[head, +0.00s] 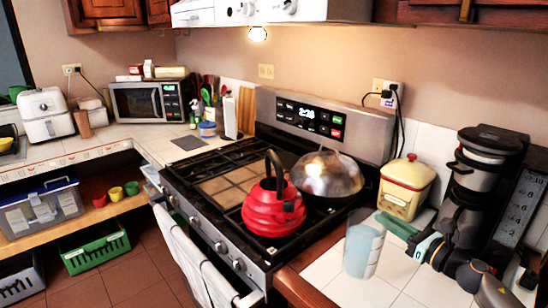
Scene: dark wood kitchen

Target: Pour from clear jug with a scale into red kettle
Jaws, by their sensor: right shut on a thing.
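The red kettle (268,212) stands on the front right part of the stove, with its dark handle arched above it. The clear jug with a scale (361,253) is upright over the white tiled counter, right of the kettle and apart from it. I cannot tell whether its base touches the tiles. My right gripper (387,226) comes in from the right and is shut on the jug near its upper right side. The exact grip is too small to see clearly. My left gripper is not in view.
A silver domed pan (326,174) sits behind the kettle on the stove (205,225). Bare tiles (335,285) show in front of the jug.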

